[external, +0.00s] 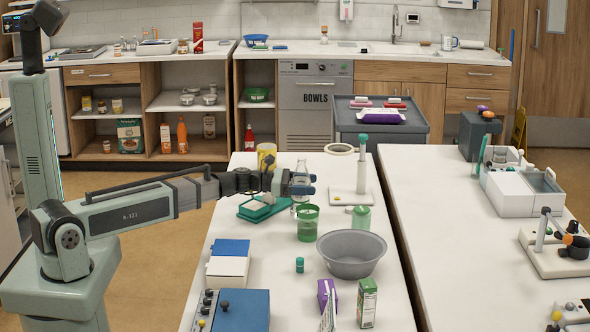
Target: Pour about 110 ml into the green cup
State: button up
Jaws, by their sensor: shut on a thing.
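My gripper (301,188) is shut on a clear glass bottle (301,169), which looks upright above the white table. The fingers hide its middle, and I cannot tell how much liquid is in it. A green see-through cup (308,226) stands just below the gripper in the picture, close to the bottle. A second, paler green vessel (361,219) stands to its right, near the foot of a white stand. I cannot tell which of the two is the task's green cup. I cannot make out any liquid stream.
A green-topped tray (262,208) and a yellow container (266,152) are near the gripper. A white stand (348,197) rises behind. A small teal-capped bottle (300,265) stands in front, with bare table around it.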

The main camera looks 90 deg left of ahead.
jog(key=shift+f+n, duration=0.1)
jog(key=shift+n, duration=0.7)
